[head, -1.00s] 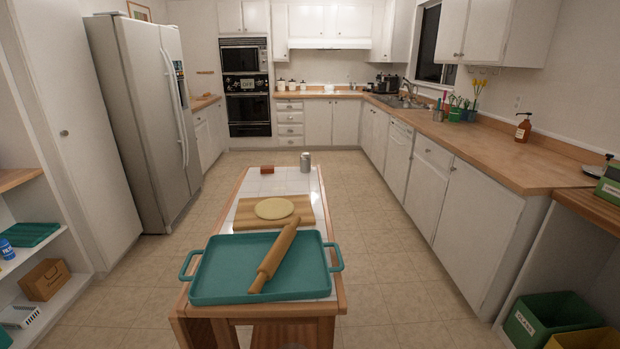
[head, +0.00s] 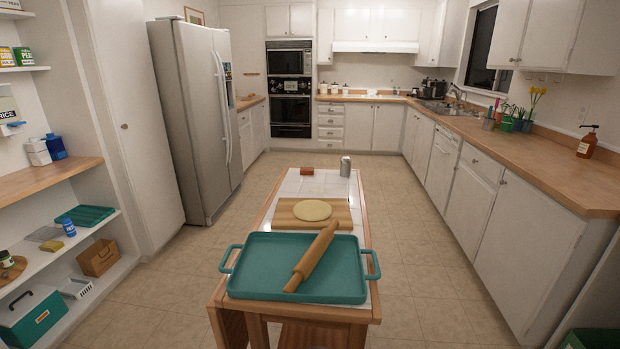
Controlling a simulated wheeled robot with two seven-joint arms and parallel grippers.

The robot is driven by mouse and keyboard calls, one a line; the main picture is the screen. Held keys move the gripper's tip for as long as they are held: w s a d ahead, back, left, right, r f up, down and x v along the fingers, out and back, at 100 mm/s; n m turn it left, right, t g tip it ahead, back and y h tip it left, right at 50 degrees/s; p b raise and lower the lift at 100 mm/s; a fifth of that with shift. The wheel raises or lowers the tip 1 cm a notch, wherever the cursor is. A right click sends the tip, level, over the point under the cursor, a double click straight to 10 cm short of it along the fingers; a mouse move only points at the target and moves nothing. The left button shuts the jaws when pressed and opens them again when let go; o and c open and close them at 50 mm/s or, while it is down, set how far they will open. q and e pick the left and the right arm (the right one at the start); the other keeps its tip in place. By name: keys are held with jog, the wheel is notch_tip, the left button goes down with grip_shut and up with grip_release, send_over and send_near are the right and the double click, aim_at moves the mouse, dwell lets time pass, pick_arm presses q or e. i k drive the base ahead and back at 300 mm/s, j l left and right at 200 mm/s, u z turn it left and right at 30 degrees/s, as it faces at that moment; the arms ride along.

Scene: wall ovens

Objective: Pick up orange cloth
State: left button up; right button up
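No orange cloth can be made out in the head view. A small reddish-brown block (head: 307,171) lies at the far end of the island cart, too small to identify surely. The cart (head: 262,218) stands in the middle, with a teal tray (head: 262,262) at its near end. A wooden rolling pin (head: 314,257) lies diagonally on the tray. Behind it a round of dough (head: 312,210) rests on a wooden board (head: 341,216). Neither of my grippers shows in the view.
A metal can (head: 345,166) stands at the cart's far end. Shelves (head: 45,188) line the left, the fridge (head: 197,120) beyond them. The counter (head: 540,165) runs along the right, with a soap bottle (head: 587,142) on it. Floor is clear on both sides of the cart.

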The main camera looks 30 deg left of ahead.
aim_at(304, 170)
jog(key=j+u, duration=0.15)
jog(key=u, duration=2.35)
jog(key=i+j+z, duration=0.15)
jog(key=i, duration=0.35)
jog(key=i+j+z, duration=0.1)
jog(key=i, duration=0.4)
jog(key=i+j+z, duration=0.15)
jog(key=i, duration=0.35)
jog(key=i+j+z, duration=0.1)
jog(key=i+j, duration=0.15)
jog(key=i, duration=0.25)
jog(key=i+l+z, duration=0.35)
jog(key=i, duration=0.35)
jog(key=i+z, duration=0.35)
jog(key=i, duration=0.35)
jog(key=i+j+z, duration=0.15)
jog(key=i+z, duration=0.25)
jog(key=i, duration=0.35)
